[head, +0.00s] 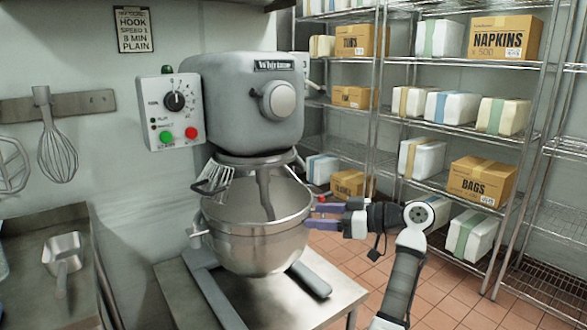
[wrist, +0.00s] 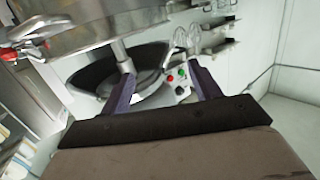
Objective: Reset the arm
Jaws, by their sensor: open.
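My gripper (head: 316,217) is at the right side of the steel mixing bowl (head: 250,240) in the head view, with its fingers pointing left toward the bowl. In the wrist view my gripper (wrist: 165,92) shows two purple fingers spread apart with nothing held between them. The grey stand mixer (head: 240,105) rises above the bowl. I cannot tell whether a fingertip touches the bowl. A red-tipped lever (head: 322,198) shows just above the fingers.
The mixer stands on a steel table (head: 180,300). A control box (head: 170,112) with green and red buttons is on its left. A whisk (head: 57,150) hangs on the wall. Wire shelves (head: 440,130) with boxes stand at the right. Tiled floor (head: 450,290) shows between.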

